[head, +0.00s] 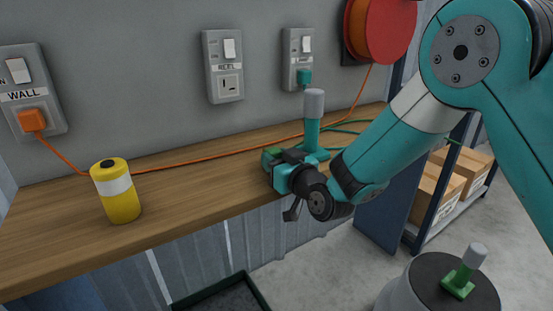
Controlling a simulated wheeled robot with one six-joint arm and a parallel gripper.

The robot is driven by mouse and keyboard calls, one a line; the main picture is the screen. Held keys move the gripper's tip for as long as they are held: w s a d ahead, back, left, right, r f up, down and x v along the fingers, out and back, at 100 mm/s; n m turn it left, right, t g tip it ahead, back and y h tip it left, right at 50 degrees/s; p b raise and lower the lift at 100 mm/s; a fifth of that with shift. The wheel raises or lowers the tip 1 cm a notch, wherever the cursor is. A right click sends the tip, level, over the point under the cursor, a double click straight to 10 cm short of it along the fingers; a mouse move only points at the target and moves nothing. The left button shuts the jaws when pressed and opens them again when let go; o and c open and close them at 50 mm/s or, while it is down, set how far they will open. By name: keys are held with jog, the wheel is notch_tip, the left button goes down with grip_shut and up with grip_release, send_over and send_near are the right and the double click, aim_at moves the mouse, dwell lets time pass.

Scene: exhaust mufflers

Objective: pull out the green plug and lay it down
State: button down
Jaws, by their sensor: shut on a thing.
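The green plug (304,77) sits in the socket of the right-hand wall box (298,50), under its switch. My gripper (291,157) is low over the bench, below and apart from this plug. It is shut on a green block with a grey-capped post (312,133), which stands upright beside the jaws. The jaws hide part of the block, so the exact hold is hard to see. A green cord (352,123) lies on the bench behind; its join to the plug is hidden.
The wooden bench (215,187) has free room between the yellow canister (118,190) and my gripper. An orange cord (205,158) crosses it from the orange plug (32,120) to the red reel (385,30). A similar green piece (460,280) stands on a drum (425,290).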

jog(key=c, duration=0.6)
grip_release()
jog(key=s+d+f+g+h+b, duration=0.25)
jog(key=s+d+g, duration=0.25)
jog(key=s, duration=0.6)
jog(key=s+d+f+g+h+b, duration=0.1)
jog(key=s+d+g+b, duration=0.4)
jog(key=s, duration=0.7)
jog(key=s+d+f+g+h+b, duration=0.15)
jog(key=s+d+g, duration=0.4)
jog(key=s, duration=0.55)
jog(key=shift+t+h, duration=0.25)
jog(key=shift+h, duration=0.15)
jog(key=r+p, duration=2.4)
jog(key=r, duration=0.1)
jog(key=r+p, duration=1.3)
jog(key=shift+s+d, duration=0.3)
jog(key=shift+d, duration=0.1)
